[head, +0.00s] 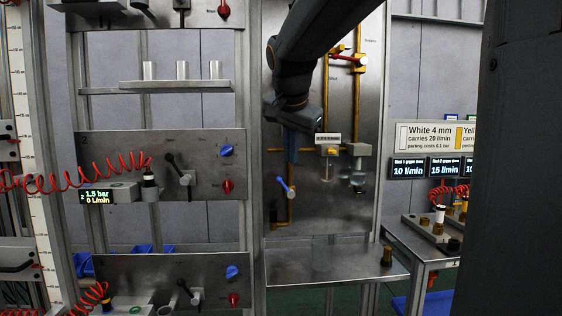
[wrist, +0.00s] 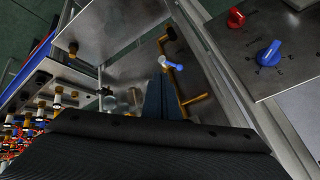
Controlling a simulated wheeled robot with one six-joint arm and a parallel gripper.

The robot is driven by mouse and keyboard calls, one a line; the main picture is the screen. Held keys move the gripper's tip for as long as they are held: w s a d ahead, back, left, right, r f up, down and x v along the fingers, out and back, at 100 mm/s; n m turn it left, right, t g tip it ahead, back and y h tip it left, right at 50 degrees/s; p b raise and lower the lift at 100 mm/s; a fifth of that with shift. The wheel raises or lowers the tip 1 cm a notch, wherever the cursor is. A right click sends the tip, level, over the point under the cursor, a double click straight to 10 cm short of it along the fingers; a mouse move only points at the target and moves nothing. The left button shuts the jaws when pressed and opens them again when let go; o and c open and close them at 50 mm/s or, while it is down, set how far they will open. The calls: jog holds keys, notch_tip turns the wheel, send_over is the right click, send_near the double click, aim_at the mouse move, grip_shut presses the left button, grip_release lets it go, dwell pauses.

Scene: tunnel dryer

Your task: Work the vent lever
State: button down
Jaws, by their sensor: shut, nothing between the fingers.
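A small lever with a blue handle (head: 281,182) sits on the brass pipe of the steel middle panel (head: 350,100). Its handle slants up and to the left. It also shows in the wrist view (wrist: 172,64), just beyond my fingers. A red-handled lever (head: 345,59) sits higher on the same panel, lying nearly level. No readable label tells which is the vent lever. My gripper (head: 292,158) points down in front of the panel, above the blue lever in the picture. Its bluish fingers (wrist: 154,96) are shut and empty. I see no clear contact with the lever.
Left panels carry black levers (head: 176,163), knobs (head: 227,150) and red coiled hoses (head: 70,180). A dark column blocks the right.

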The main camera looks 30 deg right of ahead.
jog(key=shift+s+d+r+p, duration=0.15)
jog(key=shift+d+r+p, duration=0.3)
jog(key=shift+r+p, duration=0.1)
jog(key=shift+f, duration=0.1)
jog(key=p, duration=0.2)
send_near(285, 187)
notch_tip(285, 187, down, 2)
jog(key=s+d, duration=0.1)
jog(key=d, duration=0.1)
jog(key=shift+w+f+p, duration=0.15)
jog(key=shift+w+f, duration=0.15)
jog(key=shift+w, duration=0.35)
jog(key=shift+w+f+p, duration=0.1)
jog(key=shift+w+f, duration=0.2)
jog(key=shift+w, duration=0.3)
jog(key=shift+w+f+p, duration=0.15)
jog(key=shift+w+f, duration=0.15)
jog(key=shift+w, duration=0.35)
jog(key=shift+f+b, duration=0.1)
jog(key=shift+b, duration=0.2)
